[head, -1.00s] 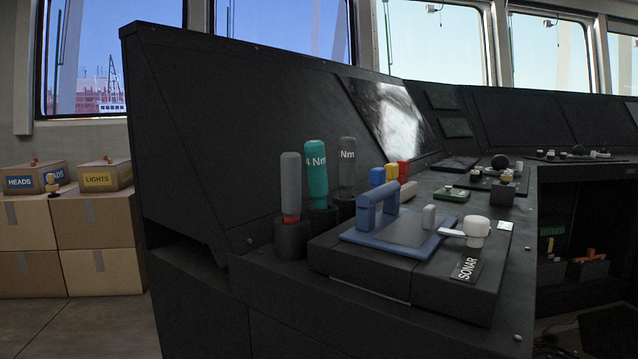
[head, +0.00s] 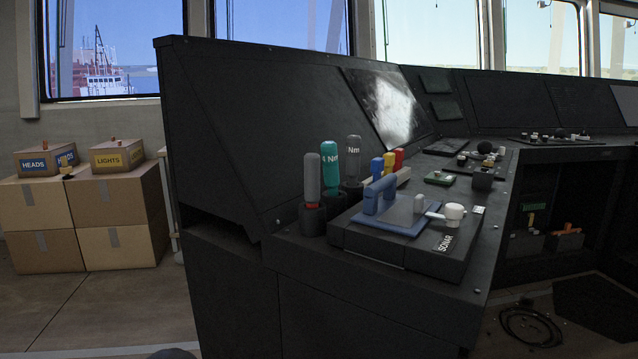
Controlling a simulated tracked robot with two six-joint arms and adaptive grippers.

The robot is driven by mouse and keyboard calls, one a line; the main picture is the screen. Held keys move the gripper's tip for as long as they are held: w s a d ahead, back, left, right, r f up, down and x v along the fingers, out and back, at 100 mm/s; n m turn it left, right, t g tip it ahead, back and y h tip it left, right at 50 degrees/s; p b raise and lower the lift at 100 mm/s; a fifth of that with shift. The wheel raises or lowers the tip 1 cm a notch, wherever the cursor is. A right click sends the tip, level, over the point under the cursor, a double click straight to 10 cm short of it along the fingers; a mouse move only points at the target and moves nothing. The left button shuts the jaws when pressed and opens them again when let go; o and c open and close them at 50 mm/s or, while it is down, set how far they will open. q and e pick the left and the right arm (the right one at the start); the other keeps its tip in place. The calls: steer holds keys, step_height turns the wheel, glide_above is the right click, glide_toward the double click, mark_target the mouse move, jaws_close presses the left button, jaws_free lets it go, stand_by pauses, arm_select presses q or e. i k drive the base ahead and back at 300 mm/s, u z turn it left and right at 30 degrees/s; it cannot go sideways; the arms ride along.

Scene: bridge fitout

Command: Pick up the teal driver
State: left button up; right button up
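A grey driver with a red band (head: 312,180) stands just left and nearer. A darker grey driver (head: 353,163) stands to the right. The lower end of the teal driver is hidden in or behind the holders. Neither of my grippers shows clearly in the head view.
A black SONAR unit (head: 440,253) with a blue handled plate (head: 396,222) and white knob (head: 454,212) sits right of the drivers. Blue, yellow and red handles (head: 389,162) stand behind. Cardboard boxes (head: 122,230) stand at left. Floor between boxes and console is clear.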

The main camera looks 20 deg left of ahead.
mark_target(328, 149)
steer(key=z, duration=1.75)
steer(key=k, duration=1.3)
steer(key=u, duration=1.55)
steer(key=i, duration=1)
